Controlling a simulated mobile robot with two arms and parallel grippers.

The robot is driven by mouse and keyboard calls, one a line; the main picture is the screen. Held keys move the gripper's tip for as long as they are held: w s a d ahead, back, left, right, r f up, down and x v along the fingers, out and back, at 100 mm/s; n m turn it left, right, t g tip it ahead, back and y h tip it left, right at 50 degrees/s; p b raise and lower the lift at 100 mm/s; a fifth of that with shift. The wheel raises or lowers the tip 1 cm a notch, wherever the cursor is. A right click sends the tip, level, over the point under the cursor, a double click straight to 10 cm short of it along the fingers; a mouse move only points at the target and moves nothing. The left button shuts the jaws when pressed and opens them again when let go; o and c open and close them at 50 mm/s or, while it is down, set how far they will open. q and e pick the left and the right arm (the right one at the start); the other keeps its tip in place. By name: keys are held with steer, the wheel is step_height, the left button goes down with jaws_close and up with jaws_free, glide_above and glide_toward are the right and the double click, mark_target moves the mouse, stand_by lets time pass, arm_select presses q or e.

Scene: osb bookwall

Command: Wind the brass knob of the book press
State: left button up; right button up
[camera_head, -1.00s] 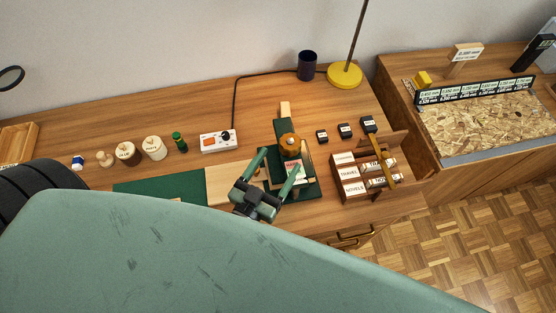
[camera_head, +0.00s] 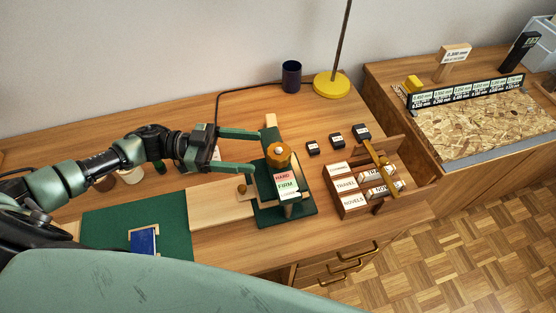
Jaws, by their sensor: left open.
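The book press has a dark green base (camera_head: 300,212) and upright, with a label reading HARD and FIRM (camera_head: 283,182) on its front. Its round brass knob (camera_head: 277,157) sits on top. My left gripper (camera_head: 256,151) comes in from the left with its two green fingers spread wide. The fingertips are just left of the knob, one towards its far side and one towards its near side. I cannot tell whether they touch it. My right gripper is not in view.
A wooden rack (camera_head: 349,205) with labelled slots stands right of the press. Small black blocks (camera_head: 337,141) lie behind it. A yellow lamp base (camera_head: 331,85) and a dark cup (camera_head: 291,77) stand at the back. A green mat (camera_head: 110,230) with a blue piece (camera_head: 144,241) lies at left.

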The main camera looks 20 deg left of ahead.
mark_target(275, 150)
arm_select(q)
steer(key=p+x, duration=0.2)
steer(key=x, duration=0.4)
steer(key=shift+w+d+r, duration=0.1)
steer(key=shift+d+r, duration=0.05)
steer(key=shift+d, duration=0.2)
steer(key=shift+w+d, duration=0.1)
steer(key=shift+d, duration=0.3)
steer(key=shift+c, duration=0.3)
